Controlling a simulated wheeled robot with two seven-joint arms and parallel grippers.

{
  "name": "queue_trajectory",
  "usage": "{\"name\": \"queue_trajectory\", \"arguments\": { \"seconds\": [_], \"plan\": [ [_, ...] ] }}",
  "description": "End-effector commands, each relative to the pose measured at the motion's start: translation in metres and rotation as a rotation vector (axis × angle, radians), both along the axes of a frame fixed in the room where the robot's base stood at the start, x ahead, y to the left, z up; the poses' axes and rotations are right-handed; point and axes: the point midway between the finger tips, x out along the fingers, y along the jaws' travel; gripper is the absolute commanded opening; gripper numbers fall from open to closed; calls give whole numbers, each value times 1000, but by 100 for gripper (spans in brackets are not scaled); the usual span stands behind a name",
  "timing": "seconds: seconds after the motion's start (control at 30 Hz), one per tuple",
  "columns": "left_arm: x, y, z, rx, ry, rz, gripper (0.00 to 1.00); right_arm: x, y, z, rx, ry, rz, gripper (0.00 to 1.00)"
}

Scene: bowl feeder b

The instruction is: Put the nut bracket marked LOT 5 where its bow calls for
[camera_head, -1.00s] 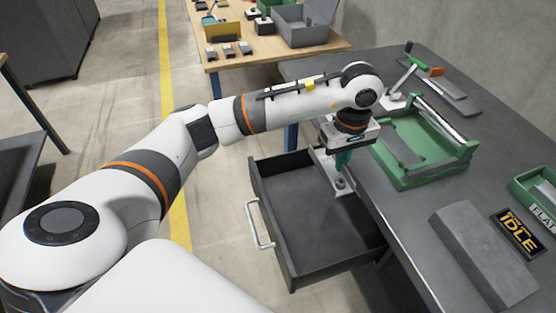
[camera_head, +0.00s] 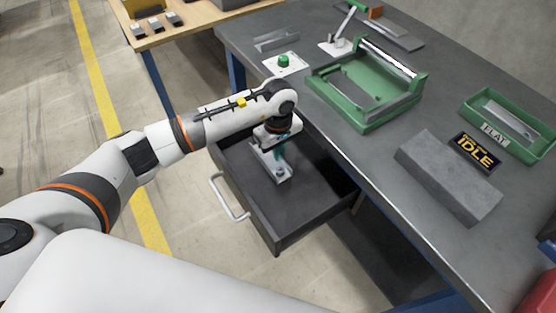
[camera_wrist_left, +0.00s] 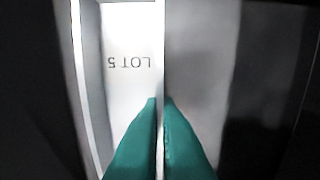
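The nut bracket (camera_head: 284,175) is a light grey metal piece with a hole or nut near its front end. It is inside the open dark drawer (camera_head: 280,237), toward the back. My left gripper (camera_head: 279,150) points down with its teal fingers at the bracket. In the left wrist view the bracket (camera_wrist_left: 128,85) shows the mark LOT 5, and my left gripper (camera_wrist_left: 160,110) has its fingers closed on either side of its thin upright wall. Whether the bracket touches the drawer floor I cannot tell. Its bow cannot be judged here. My right gripper is out of view.
On the bench are a green frame fixture (camera_head: 345,112), a green tray labelled FLAT (camera_head: 492,128), an IDLE sign (camera_head: 474,152), a grey block (camera_head: 446,175), a green button (camera_head: 284,61) and a lever device (camera_head: 338,45). The bench edge runs beside the drawer.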

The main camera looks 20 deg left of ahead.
Motion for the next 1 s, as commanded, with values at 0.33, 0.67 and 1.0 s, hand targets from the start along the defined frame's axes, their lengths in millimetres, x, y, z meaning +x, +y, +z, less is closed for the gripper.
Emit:
{"name": "queue_trajectory", "arguments": {
  "seconds": [0.33, 0.67, 1.0],
  "plan": [
    [0, -1, -43, -1, 1, 1, 0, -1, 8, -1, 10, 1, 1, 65],
    [0, 0, -47, 0, -1, 0, 0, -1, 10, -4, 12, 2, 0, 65],
    [0, 0, -47, 0, 0, 1, 25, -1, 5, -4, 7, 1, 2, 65]
  ]
}}
